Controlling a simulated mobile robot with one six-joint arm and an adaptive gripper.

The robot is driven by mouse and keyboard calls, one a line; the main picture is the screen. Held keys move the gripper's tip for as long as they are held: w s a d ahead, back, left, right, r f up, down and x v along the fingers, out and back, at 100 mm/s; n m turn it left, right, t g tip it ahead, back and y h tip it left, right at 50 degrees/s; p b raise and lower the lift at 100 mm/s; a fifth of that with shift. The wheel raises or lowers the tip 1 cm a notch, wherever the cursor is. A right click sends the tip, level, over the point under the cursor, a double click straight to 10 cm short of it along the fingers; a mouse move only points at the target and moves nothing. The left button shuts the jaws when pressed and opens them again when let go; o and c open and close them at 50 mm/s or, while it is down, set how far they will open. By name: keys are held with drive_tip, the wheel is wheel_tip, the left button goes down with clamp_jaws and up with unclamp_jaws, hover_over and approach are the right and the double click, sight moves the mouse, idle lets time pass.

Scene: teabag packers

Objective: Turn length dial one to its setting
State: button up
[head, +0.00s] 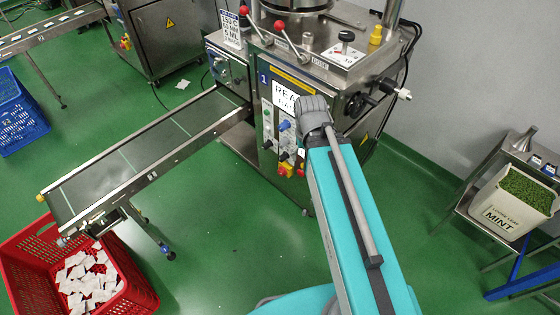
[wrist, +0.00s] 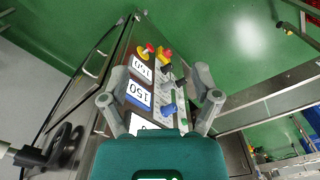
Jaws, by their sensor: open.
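The packing machine marked 1 (head: 264,80) has a front panel with several knobs. A blue knob (head: 284,125) sits on that panel beside a white display; I cannot tell for certain that it is length dial one. In the wrist view the blue knob (wrist: 169,109) lies between the spread fingers of my gripper (wrist: 162,95), apart from both. The fingers hold nothing. In the head view my arm hides the gripper fingers and part of the panel. The knob's pointer is too small to read.
Red and yellow buttons (head: 285,169) sit low on the machine. A black handwheel (head: 357,104) sticks out on its right side. A conveyor (head: 150,145) runs left to a red crate (head: 30,262) of teabags. A mint tub (head: 513,203) stands at right.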

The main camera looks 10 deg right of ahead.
drive_tip(key=shift+f, duration=0.15)
drive_tip(key=m+t+h+b, duration=0.75)
drive_tip(key=h+b, duration=0.45)
drive_tip(key=b, duration=3.2)
approach(280, 159)
drive_tip(key=v, duration=0.3)
drive_tip(key=shift+w+a+m+g, duration=0.1)
drive_tip(key=shift+a+m+g, duration=0.15)
drive_tip(key=shift+m, duration=0.3)
drive_tip(key=shift+d, duration=0.15)
drive_tip(key=b+x, duration=0.5)
drive_tip(key=x, duration=0.8)
drive_tip(key=shift+w+d+f, duration=0.15)
drive_tip(key=shift+w+d, duration=0.05)
drive_tip(key=shift+w, duration=0.05)
clamp_jaws()
